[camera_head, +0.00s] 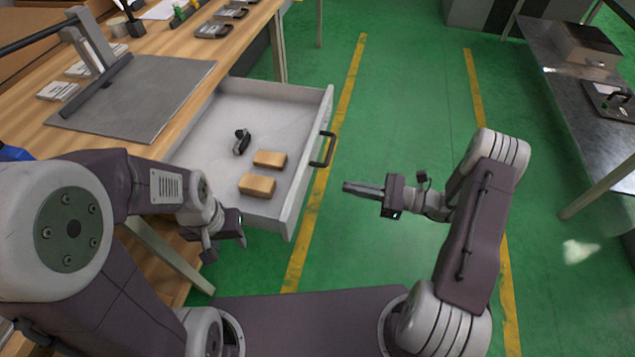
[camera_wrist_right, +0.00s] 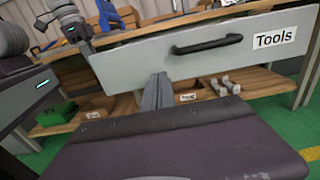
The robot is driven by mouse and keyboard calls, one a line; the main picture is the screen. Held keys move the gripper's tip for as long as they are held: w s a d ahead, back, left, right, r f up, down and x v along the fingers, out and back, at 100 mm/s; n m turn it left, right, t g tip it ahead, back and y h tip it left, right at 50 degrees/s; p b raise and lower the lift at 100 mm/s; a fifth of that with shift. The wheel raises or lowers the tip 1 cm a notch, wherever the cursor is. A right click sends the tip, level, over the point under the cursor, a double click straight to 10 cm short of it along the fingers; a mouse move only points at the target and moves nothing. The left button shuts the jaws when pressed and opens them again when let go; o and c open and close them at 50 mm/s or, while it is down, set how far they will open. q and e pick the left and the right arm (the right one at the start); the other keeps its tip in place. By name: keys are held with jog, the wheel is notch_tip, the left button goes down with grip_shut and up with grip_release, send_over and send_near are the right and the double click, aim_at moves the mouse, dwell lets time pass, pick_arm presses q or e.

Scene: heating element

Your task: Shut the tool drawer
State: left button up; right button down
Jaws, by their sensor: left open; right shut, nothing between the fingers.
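The tool drawer (camera_head: 257,108) stands pulled out from under the workbench in the head view. It holds two tan blocks (camera_head: 264,171) and a small black item (camera_head: 241,141). Its front, labelled "Tools", shows in the right wrist view (camera_wrist_right: 140,62), with a black handle (camera_wrist_right: 208,44). The handle (camera_head: 323,149) faces right in the head view. My right gripper (camera_head: 348,187) is shut and empty, to the right of the drawer front and apart from it. It also shows in the right wrist view (camera_wrist_right: 157,80), below the handle. My left gripper (camera_head: 240,238) is open beside the drawer's near side.
The wooden workbench (camera_head: 190,50) carries a grey plate (camera_head: 140,95) and small tools. A metal table (camera_head: 560,75) stands at the far right. The green floor (camera_head: 410,100) between them is clear, with yellow lines. Boxes sit on a shelf under the bench.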

aim_at(306, 179)
pick_arm(q)
jog(key=shift+f+b, duration=0.6)
jog(key=shift+f, duration=0.15)
pick_arm(e)
jog(key=x, duration=0.9)
jog(key=shift+w+a, duration=0.1)
jog(key=shift+a, duration=0.25)
